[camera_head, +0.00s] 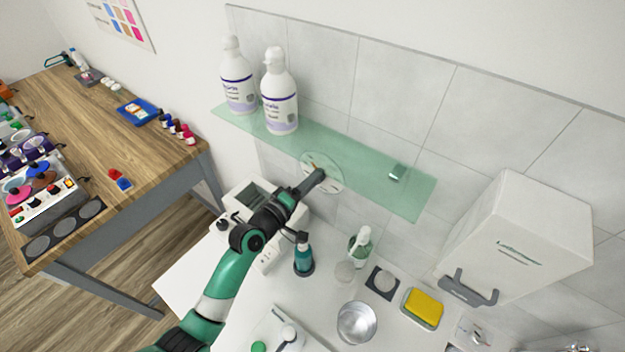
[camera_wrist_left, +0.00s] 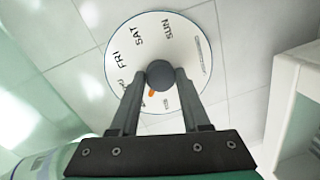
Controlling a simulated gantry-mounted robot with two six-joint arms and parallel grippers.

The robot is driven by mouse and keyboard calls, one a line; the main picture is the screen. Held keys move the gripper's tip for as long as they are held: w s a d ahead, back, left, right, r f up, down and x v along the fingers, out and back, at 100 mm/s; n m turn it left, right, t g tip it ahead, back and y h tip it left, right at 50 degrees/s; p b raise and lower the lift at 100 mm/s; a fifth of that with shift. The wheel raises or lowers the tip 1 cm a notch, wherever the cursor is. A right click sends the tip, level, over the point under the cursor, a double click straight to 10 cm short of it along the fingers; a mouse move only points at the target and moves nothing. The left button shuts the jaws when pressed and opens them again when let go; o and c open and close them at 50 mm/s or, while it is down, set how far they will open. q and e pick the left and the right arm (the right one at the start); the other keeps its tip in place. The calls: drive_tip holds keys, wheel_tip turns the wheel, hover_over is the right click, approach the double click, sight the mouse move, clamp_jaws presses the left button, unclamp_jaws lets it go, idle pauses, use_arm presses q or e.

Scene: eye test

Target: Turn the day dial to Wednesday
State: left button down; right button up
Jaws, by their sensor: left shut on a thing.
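The day dial (camera_wrist_left: 185,35) is a white round disc on the tiled wall, with FRI, SAT and SUN readable in the left wrist view. Lettering farther round is partly hidden by my fingers or too small to read. A dark grey round knob (camera_wrist_left: 160,73) is at its centre, with a small orange mark (camera_wrist_left: 151,93) just below. My left gripper (camera_wrist_left: 159,78) is shut on the knob, one finger at each side. In the head view the dial (camera_head: 335,183) sits under the glass shelf, and my left gripper (camera_head: 318,176) reaches it.
The green glass shelf (camera_head: 365,170) is just above my left gripper and holds two white bottles (camera_head: 280,103). Below are a teal bottle (camera_head: 303,258), a green-labelled bottle (camera_head: 360,246), a metal cup (camera_head: 356,322) and a yellow sponge (camera_head: 424,306). A white dispenser (camera_head: 520,240) hangs at right.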

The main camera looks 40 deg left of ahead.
use_arm(q)
drive_tip(key=shift+m, duration=0.8)
drive_tip(key=shift+c, duration=1.9)
unclamp_jaws()
drive_tip(key=s+d+r+p, duration=0.1)
drive_tip(key=s, duration=1)
drive_tip(key=shift+s+d, duration=0.15)
drive_tip(key=shift+s, duration=0.15)
